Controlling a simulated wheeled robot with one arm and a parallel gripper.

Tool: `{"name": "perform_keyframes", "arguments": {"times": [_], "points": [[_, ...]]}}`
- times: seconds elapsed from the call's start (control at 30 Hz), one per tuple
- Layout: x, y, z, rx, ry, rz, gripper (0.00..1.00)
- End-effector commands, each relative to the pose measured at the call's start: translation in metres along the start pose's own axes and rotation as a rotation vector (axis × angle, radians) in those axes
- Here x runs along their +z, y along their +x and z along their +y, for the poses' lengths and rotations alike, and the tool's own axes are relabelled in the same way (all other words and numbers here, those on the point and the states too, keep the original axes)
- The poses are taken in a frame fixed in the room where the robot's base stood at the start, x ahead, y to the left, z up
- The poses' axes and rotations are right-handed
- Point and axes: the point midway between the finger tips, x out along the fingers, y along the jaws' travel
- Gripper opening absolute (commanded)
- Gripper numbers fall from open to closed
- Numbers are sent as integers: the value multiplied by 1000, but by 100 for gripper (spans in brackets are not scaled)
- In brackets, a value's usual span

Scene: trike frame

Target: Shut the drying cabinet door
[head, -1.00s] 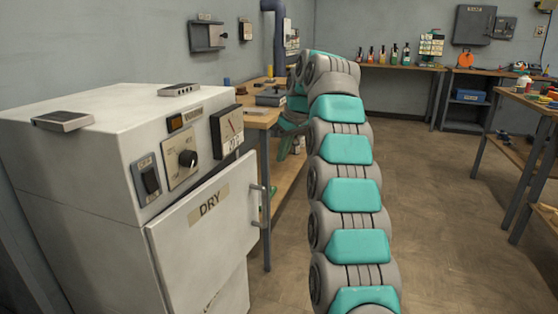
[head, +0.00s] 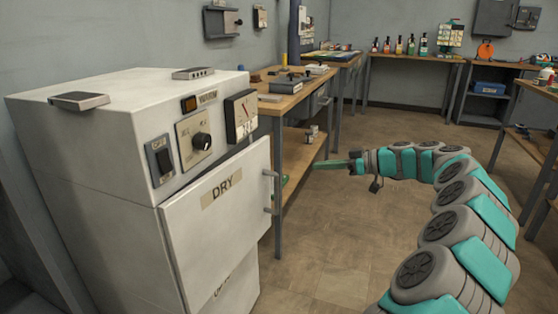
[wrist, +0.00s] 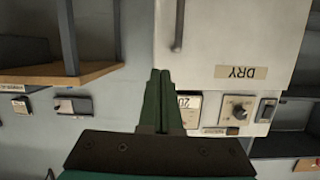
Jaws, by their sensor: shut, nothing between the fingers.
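The drying cabinet (head: 90,150) is a white box at the left of the head view. Its door (head: 225,225), labelled DRY, appears ajar, with its handle side standing out past the cabinet's right edge. A grey bar handle (head: 275,192) is on that right side. My gripper (head: 322,165) is to the right of the handle, apart from it, with its green fingers shut and empty, pointing left. In the wrist view the scene is upside down; the fingers (wrist: 160,75) show in front of the door (wrist: 225,40) and handle (wrist: 179,25).
A wooden workbench (head: 285,97) with a lower shelf (head: 305,155) stands just beyond the cabinet, behind my gripper. Another bench (head: 415,58) with bottles runs along the back wall. The floor (head: 345,235) between the cabinet and my arm is clear.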

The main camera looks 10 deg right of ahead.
Motion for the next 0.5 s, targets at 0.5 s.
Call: {"name": "perform_keyframes", "arguments": {"times": [0.5], "points": [[-2, 13, -6, 72, -47, 269, 0]]}}
